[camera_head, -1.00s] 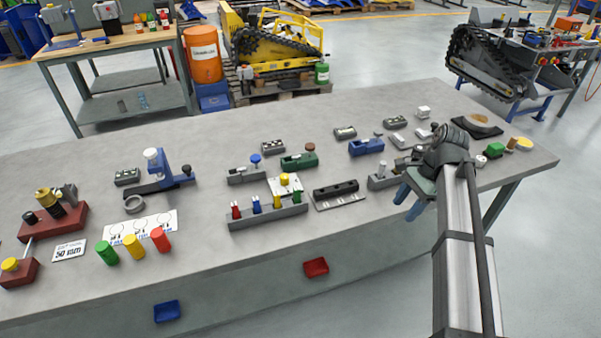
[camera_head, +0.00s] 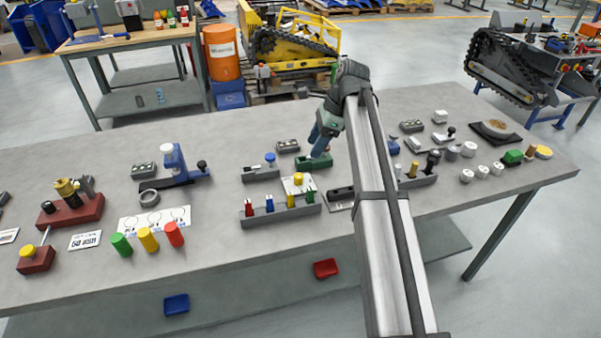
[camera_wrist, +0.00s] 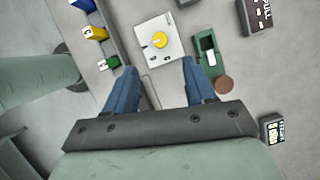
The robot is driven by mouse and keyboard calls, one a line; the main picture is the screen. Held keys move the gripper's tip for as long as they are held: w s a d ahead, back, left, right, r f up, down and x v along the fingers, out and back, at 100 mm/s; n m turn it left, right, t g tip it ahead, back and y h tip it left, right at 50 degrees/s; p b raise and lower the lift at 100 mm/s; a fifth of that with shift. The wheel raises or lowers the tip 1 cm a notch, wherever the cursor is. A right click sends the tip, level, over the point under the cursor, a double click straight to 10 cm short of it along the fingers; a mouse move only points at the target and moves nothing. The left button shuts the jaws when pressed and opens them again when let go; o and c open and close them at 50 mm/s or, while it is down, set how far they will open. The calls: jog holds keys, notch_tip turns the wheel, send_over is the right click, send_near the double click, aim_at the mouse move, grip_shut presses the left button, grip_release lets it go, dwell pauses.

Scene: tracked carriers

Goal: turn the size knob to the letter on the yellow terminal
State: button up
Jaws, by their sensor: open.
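The size knob is a round yellow knob (camera_wrist: 160,40) on a white square plate (camera_wrist: 149,49). It also shows in the head view (camera_head: 298,179), behind the terminal strip. The yellow terminal (camera_wrist: 95,33) stands in a grey strip, between a blue terminal (camera_wrist: 81,5) and a green one (camera_wrist: 109,63). A mark shows on its side, too small to read surely. My gripper (camera_wrist: 158,66) is open and empty. Its two blue fingertips are apart, with the knob seen between and beyond them. In the head view my gripper (camera_head: 320,146) hangs over the green block.
A green block (camera_wrist: 207,48) with a brown round piece (camera_wrist: 223,84) lies close by my right fingertip in the wrist view. The grey terminal strip (camera_head: 279,214) stands in front of the knob plate. A dark bar (camera_head: 341,192) lies to the right, partly behind my arm.

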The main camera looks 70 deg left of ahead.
aim_at(299, 175)
jog(key=x, duration=1.1)
jog(key=shift+f, duration=0.3)
grip_shut()
jog(key=shift+a+n, duration=0.1)
jog(key=shift+n, duration=0.2)
jog(key=n+h, duration=0.2)
jog(key=n, duration=0.2)
jog(key=shift+a+n, duration=0.2)
jog(key=shift+n, duration=0.1)
jog(key=n+h, duration=0.1)
jog(key=n, duration=0.2)
jog(key=n+t+h, duration=0.1)
jog(key=n, duration=0.2)
jog(key=shift+t, duration=0.3)
jog(key=shift+n, duration=0.4)
